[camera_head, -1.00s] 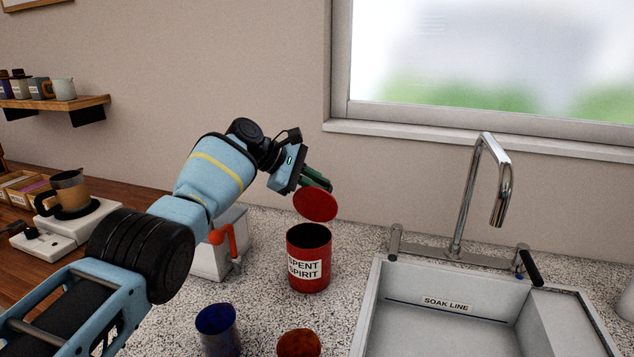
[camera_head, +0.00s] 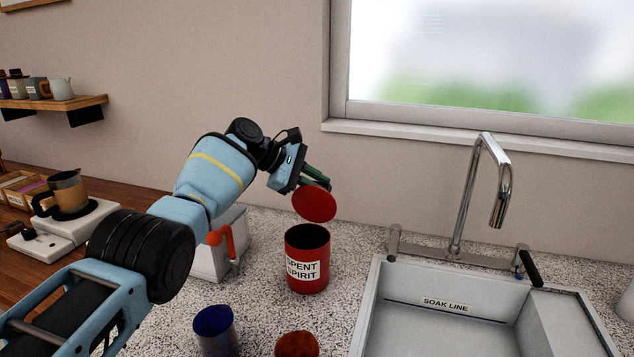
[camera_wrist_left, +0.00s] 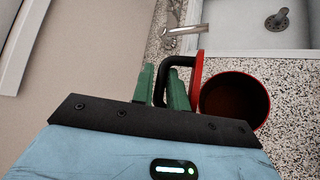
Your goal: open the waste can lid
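The red waste can (camera_head: 308,279), labelled SPENT SPIRIT, stands on the speckled counter left of the sink. Its mouth is uncovered and its dark inside shows. The round red lid (camera_head: 314,204) is tilted up steeply above the can's back rim; any hinge is hidden. My left gripper (camera_head: 318,179) is behind the lid. In the left wrist view, its green fingers (camera_wrist_left: 162,88) lie on either side of the lid's black handle (camera_wrist_left: 161,77) and appear shut on it. The lid (camera_wrist_left: 197,76) shows edge-on beside the can (camera_wrist_left: 264,100). My right gripper is in neither view.
The sink (camera_head: 373,304) with its faucet (camera_head: 456,215) is to the right. A blue cup (camera_head: 216,332) and an orange-brown cup (camera_head: 297,345) stand in front of the can. A white box with an orange-red handle (camera_head: 226,240) stands left of it.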

